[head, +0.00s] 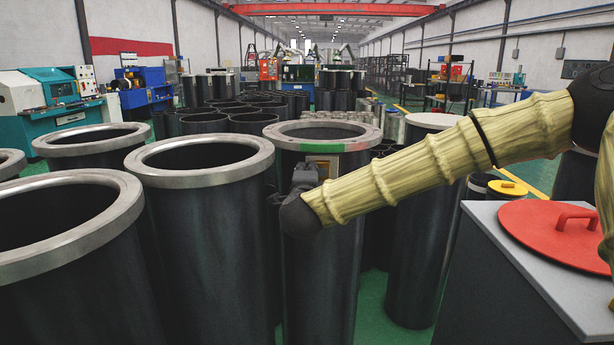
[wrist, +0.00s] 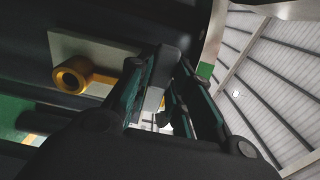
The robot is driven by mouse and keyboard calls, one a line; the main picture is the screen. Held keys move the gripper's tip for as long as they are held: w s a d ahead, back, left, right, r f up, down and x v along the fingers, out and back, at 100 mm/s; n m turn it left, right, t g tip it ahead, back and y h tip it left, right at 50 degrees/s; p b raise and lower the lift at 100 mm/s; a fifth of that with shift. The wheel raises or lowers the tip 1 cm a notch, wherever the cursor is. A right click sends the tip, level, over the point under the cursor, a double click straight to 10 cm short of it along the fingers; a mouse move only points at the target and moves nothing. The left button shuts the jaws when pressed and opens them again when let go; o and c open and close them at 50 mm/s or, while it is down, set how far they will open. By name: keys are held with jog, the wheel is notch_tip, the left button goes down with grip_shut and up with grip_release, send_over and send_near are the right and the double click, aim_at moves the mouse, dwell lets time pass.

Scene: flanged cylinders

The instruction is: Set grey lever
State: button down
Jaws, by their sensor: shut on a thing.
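The grey lever (wrist: 159,78) shows in the wrist view as a pale grey bar between my gripper's fingers. My gripper (wrist: 160,95) is shut on it. A brass-coloured round hub (wrist: 72,76) with an arm running toward the lever sits on a light plate (wrist: 90,47), left of the fingers. In the head view my gripper (head: 304,176) is at the side of a black flanged cylinder (head: 320,270), just below its rim. A small brass-coloured plate (head: 324,164) shows beside it there. The lever itself is hidden behind my gripper and arm in the head view.
The cylinder's rim carries a green and red band (head: 316,147). Other black flanged cylinders stand close on the left (head: 200,220) and right (head: 420,240). A grey cabinet with a red lid (head: 555,232) stands at the right front. Green floor shows in narrow gaps.

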jog(key=c, duration=1.3)
grip_release()
jog(key=s, duration=0.8)
jog(key=s+a, duration=0.1)
jog(key=s, duration=0.3)
jog(key=shift+a, duration=0.1)
